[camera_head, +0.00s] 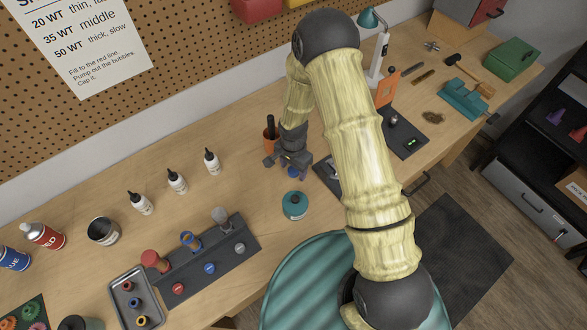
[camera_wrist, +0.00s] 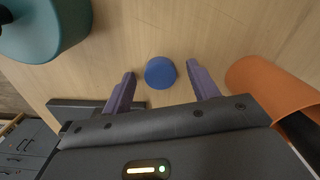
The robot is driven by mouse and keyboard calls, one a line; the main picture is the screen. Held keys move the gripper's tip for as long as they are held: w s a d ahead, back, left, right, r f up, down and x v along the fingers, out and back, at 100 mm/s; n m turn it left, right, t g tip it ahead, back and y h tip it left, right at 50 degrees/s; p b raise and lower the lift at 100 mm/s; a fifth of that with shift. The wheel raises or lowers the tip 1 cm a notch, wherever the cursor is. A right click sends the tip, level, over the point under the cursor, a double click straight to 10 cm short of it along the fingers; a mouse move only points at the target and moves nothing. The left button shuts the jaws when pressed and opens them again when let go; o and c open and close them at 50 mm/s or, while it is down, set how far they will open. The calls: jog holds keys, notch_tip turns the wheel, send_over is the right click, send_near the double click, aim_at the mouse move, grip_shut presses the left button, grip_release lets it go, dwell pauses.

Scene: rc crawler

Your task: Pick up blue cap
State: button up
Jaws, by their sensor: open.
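The blue cap (camera_wrist: 160,73) is a small round disc lying on the wooden bench. In the wrist view it sits between and slightly beyond the two purple fingers of my gripper (camera_wrist: 160,82). The fingers are apart and do not touch it. In the head view my gripper (camera_head: 290,165) is low over the bench, and a sliver of the blue cap (camera_head: 293,172) shows beneath it, mostly hidden by the gripper.
A teal round container (camera_head: 294,206) stands close in front of the gripper. An orange cup (camera_wrist: 272,87) stands close on the other side. White bottles (camera_head: 177,181) and a dark rack (camera_head: 208,262) with coloured pieces are to the left.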

aim_at(293, 171)
dwell(0.4)
jog(key=c, duration=1.1)
jog(key=shift+o, duration=0.2)
jog(key=shift+r, duration=0.1)
notch_tip(293, 171, up, 10)
jog(key=b, duration=0.3)
